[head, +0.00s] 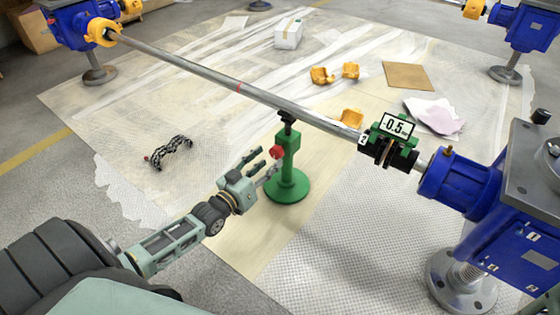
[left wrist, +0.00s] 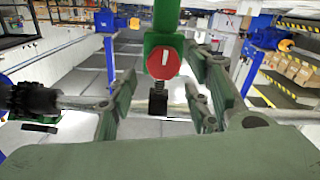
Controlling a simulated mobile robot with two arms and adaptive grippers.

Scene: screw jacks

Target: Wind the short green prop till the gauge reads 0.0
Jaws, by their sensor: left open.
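The short green prop (head: 289,170) stands upright on its round base under the long steel shaft (head: 220,78), its dark top at the shaft's underside. A red knob (head: 277,152) sits on the prop's side; in the left wrist view the red knob (left wrist: 163,63) shows a white mark. The gauge (head: 397,125) on the coupling reads -0.5. My left gripper (head: 264,166) is open beside the prop, its fingers pointing at the knob. In the left wrist view the open fingers (left wrist: 163,90) lie on either side of the knob; I cannot tell whether they touch it. My right gripper is out of view.
A blue screw jack (head: 465,183) stands at the right, another (head: 75,22) at the far left. Yellow shell parts (head: 350,116), a brown sheet (head: 407,76) and a black chain (head: 168,151) lie on the floor. The sheeted floor left of the prop is mostly clear.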

